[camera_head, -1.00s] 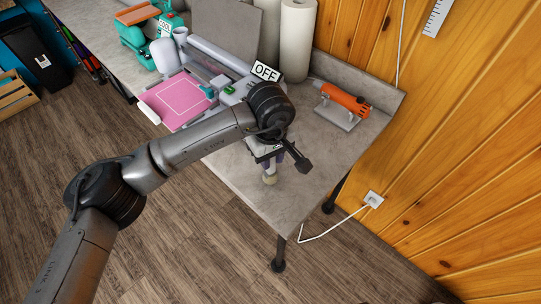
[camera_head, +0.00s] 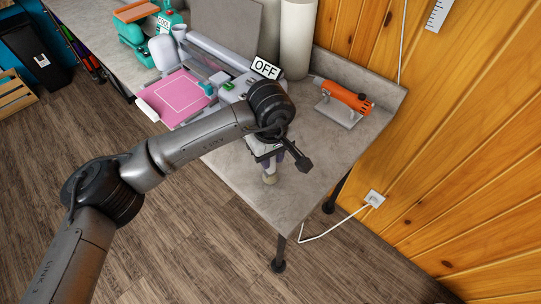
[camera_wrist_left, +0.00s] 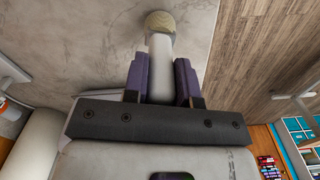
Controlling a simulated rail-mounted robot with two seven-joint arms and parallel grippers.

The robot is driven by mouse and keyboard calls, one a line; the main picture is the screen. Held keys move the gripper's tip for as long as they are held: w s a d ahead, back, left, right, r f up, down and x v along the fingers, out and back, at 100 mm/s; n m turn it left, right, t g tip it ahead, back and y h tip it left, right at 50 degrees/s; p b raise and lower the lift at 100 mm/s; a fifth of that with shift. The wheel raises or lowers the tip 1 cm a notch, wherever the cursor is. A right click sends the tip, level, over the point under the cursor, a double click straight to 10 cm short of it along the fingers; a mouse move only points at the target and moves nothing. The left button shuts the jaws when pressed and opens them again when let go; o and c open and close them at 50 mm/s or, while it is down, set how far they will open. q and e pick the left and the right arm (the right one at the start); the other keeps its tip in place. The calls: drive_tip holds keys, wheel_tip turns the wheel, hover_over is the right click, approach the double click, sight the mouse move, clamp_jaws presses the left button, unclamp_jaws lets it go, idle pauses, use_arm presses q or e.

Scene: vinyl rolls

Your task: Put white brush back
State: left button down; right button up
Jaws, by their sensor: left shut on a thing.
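The white brush (camera_wrist_left: 161,70) is held between the purple fingers of my left gripper (camera_wrist_left: 161,80) in the left wrist view. Its round tan bristle end (camera_wrist_left: 159,22) sticks out past the fingertips over the grey table. In the head view my left gripper (camera_head: 270,165) hangs over the table's right part, with the brush's pale end (camera_head: 269,179) below it. I cannot tell whether the bristles touch the table. The arm hides part of the gripper. My right gripper is not in view.
A machine with a pink mat (camera_head: 180,97) and an OFF sign (camera_head: 265,68) stands left of my gripper. An orange tool (camera_head: 346,96) rests on a stand at the right. The table's front edge is close, with bare tabletop (camera_head: 318,150) to the right.

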use_arm(q)
drive_tip(key=c, duration=0.9)
unclamp_jaws()
drive_tip(key=shift+o, duration=0.4)
drive_tip(key=shift+o, duration=0.3)
drive_tip(key=o, duration=0.8)
drive_tip(key=shift+c, duration=0.2)
